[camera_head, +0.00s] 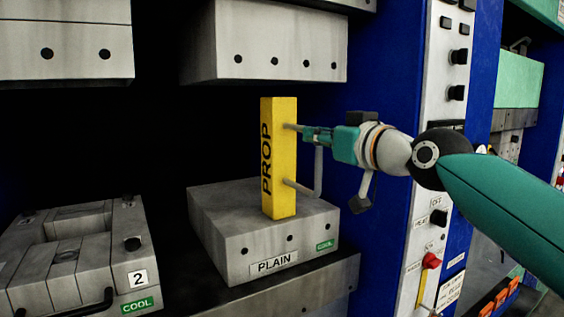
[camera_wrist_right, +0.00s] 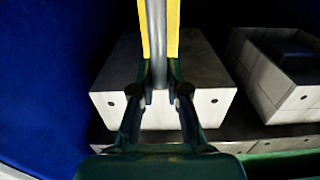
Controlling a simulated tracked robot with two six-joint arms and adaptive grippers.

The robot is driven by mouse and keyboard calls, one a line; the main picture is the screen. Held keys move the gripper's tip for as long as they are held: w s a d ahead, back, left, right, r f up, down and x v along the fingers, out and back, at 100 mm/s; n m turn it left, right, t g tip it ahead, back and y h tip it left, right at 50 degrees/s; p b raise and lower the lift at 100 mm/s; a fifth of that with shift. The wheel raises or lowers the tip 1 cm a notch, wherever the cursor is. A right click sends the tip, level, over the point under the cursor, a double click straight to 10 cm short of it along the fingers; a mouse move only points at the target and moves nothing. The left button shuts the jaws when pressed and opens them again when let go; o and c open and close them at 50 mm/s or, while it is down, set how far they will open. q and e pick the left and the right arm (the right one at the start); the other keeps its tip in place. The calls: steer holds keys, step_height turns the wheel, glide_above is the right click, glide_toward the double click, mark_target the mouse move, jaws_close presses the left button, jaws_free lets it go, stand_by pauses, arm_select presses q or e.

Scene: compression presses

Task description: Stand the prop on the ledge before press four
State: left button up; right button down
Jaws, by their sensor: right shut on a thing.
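The yellow prop (camera_head: 279,158), lettered PROP, is upright in front of or over the grey block marked PLAIN (camera_head: 228,234). A grey bar handle (camera_head: 319,170) is on its right side. My right gripper (camera_head: 308,134) reaches in from the right and is shut on this handle. In the right wrist view the handle (camera_wrist_right: 157,40) runs between the fingers (camera_wrist_right: 160,95), with the yellow prop (camera_wrist_right: 173,30) behind it. I cannot tell whether the prop's foot touches the block. The ledge (camera_head: 318,285) runs below the block's front. No number four shows. My left gripper is out of view.
A grey upper block (camera_head: 278,45) hangs above the prop. A mould marked 2 (camera_head: 75,262) with a green COOL label stands at the left. A blue post (camera_head: 376,60) and a control panel (camera_head: 440,120) with knobs stand at the right, close to my arm.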

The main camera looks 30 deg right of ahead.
steer(key=shift+r, duration=0.15)
steer(key=shift+r+p, duration=0.5)
steer(key=shift+r, duration=0.1)
steer(key=shift+s+d, duration=0.1)
stand_by(0.3)
steer(key=s+d+b, duration=0.1)
steer(key=s+b, duration=0.1)
steer(key=s, duration=1.5)
steer(key=shift+d, duration=0.15)
stand_by(0.9)
steer(key=shift+w, duration=0.1)
